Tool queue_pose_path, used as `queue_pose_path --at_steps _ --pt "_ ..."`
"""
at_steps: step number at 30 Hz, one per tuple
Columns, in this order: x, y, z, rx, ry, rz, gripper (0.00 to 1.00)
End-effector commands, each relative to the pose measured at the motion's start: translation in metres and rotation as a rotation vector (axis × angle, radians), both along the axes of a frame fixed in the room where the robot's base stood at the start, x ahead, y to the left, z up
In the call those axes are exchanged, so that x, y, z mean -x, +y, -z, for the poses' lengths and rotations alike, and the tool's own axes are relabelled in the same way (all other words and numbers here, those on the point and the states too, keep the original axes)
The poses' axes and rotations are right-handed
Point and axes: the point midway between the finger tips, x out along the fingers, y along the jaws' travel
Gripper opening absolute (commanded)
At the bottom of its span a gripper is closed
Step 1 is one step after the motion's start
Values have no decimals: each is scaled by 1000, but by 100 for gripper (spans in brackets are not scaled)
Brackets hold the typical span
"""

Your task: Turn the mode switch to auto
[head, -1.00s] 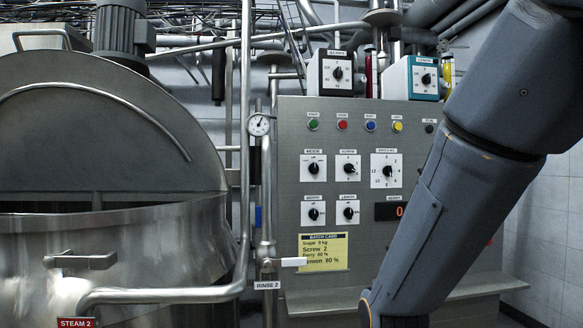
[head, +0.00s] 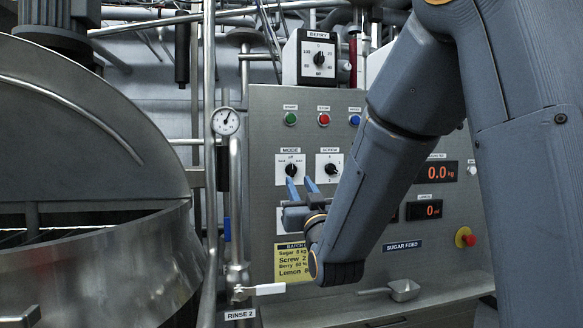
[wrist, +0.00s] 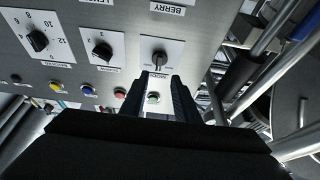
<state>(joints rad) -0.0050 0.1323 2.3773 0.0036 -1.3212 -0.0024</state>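The mode switch (head: 291,169) is a black knob on a white plate, left on the grey panel, under the MODE label. In the wrist view the knob (wrist: 160,57) shows upside down, just beyond my fingertips. My gripper (head: 299,181) points up at the plate with its two blue fingers apart. The fingers cover part of the plate in the head view. In the wrist view my gripper (wrist: 159,75) is open with nothing held. I cannot tell whether a fingertip touches the knob, nor read its exact pointer direction.
The screw knob (head: 330,169) sits close right of the mode switch. Green (head: 290,118), red (head: 323,119) and blue (head: 354,119) buttons are above. A yellow batch card (head: 290,265) is below. Pipes and a steel mixer (head: 110,265) stand on the left.

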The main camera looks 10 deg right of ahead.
Motion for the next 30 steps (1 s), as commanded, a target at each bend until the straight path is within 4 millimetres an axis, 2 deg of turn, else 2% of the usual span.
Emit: queue_pose_path --at_steps 4,15,21,28,30 --pt "-11 -3 -10 0 -13 4 28" --pt "-60 -3 -29 -1 -10 4 28" --pt "-70 -2 -32 0 -11 2 28" --pt "-70 -1 -32 0 -10 1 28" --pt "-70 -1 -32 0 -10 1 16"
